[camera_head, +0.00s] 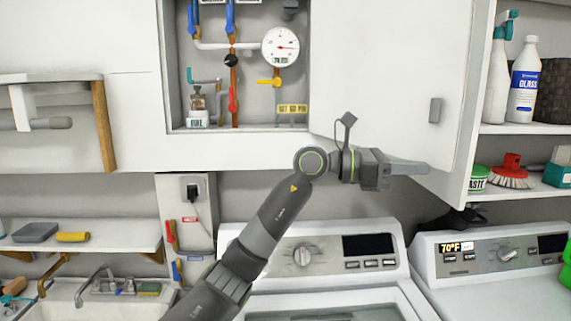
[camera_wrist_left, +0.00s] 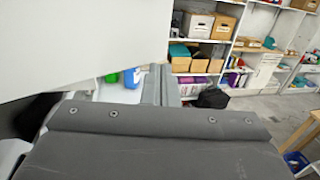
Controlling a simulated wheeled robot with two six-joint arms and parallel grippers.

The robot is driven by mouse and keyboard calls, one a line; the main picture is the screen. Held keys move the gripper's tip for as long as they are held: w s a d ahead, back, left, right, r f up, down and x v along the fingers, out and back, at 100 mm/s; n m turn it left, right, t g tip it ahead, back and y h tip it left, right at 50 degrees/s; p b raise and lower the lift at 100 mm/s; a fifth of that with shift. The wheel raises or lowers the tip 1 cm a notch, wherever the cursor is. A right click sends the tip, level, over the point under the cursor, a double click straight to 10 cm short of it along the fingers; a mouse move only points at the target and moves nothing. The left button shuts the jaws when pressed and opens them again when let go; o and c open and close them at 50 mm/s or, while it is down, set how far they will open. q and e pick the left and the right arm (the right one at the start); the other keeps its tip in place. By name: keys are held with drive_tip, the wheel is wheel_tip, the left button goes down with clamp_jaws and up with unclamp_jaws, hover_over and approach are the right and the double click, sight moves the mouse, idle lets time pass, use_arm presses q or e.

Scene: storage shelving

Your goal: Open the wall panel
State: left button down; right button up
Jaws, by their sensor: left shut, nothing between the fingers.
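The wall panel's white door (camera_head: 385,75) stands swung open to the right, its grey handle (camera_head: 435,110) near the free edge. The recessed box (camera_head: 210,70) behind it is exposed, with pipes, valves and a round gauge (camera_head: 281,46). My left gripper (camera_head: 426,168) is shut and empty, pointing right, in front of the lower part of the door and below the handle. I cannot tell whether it touches the door. In the left wrist view the gripper fingers (camera_wrist_left: 158,84) point away, with a white door surface (camera_wrist_left: 75,45) at upper left. My right gripper is not in view.
Two white machines (camera_head: 310,275) stand below the arm. A sink (camera_head: 95,292) is at lower left. In the left wrist view, shelves with boxes (camera_wrist_left: 197,24) stand beyond.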

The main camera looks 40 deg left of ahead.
sight(433, 167)
use_arm(q)
drive_tip(key=shift+w+d, duration=0.3)
drive_tip(key=shift+w, duration=0.2)
drive_tip(key=shift+w+d, duration=0.25)
drive_tip(key=shift+w, duration=0.25)
drive_tip(key=shift+w+d, duration=0.2)
drive_tip(key=shift+w, duration=0.45)
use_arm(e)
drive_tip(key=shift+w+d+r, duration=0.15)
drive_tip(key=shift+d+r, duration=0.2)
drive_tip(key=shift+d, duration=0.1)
use_arm(q)
drive_tip(key=shift+f, duration=0.1)
